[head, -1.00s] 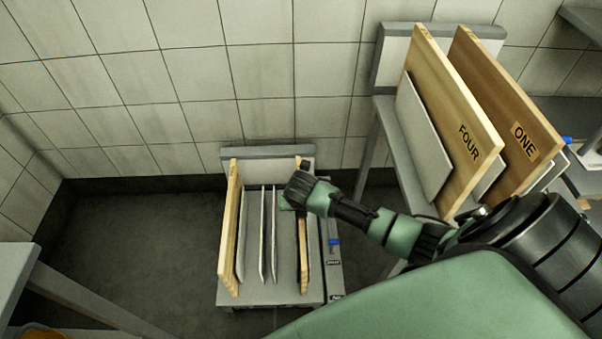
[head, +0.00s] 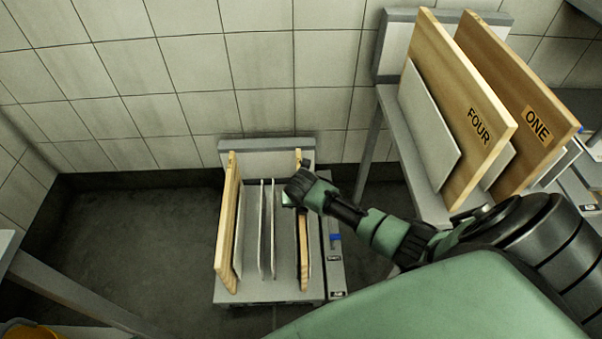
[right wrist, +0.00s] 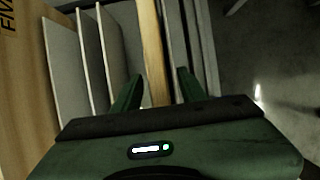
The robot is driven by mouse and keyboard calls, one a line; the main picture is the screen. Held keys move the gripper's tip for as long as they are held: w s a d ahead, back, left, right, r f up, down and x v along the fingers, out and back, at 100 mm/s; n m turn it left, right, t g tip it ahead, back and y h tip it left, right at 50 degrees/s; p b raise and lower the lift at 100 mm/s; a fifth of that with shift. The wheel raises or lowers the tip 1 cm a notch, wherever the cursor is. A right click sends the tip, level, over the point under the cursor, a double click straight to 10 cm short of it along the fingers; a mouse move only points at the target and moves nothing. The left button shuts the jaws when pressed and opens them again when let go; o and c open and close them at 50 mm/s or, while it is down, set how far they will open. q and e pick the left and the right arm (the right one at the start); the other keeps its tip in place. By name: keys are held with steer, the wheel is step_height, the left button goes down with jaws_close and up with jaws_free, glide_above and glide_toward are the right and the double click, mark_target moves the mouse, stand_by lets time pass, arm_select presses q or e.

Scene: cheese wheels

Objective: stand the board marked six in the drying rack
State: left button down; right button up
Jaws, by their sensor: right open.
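A low rack (head: 230,291) holds two wooden boards on edge with thin pale plates between them. The left wooden board (head: 228,225) shows part of the word FIVE in the right wrist view (right wrist: 22,90). The right wooden board (head: 303,255) stands upright; its faces are turned away, so I cannot read a mark, and no SIX shows anywhere. My right gripper (head: 292,200) is at this board's top edge. In the right wrist view my open gripper (right wrist: 158,82) has one finger on each side of the board's edge (right wrist: 152,45). My left gripper is out of view.
A taller rack (head: 400,150) at the right holds boards marked FOUR (head: 455,110) and ONE (head: 520,100) beside pale plates. A tiled wall (head: 150,80) stands close behind. Dark floor (head: 130,230) is clear left of the low rack. A table edge shows at lower left.

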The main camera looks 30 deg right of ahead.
steer(key=shift+c, duration=0.3)
jaws_close()
stand_by(1.1)
steer(key=shift+w+r, duration=0.1)
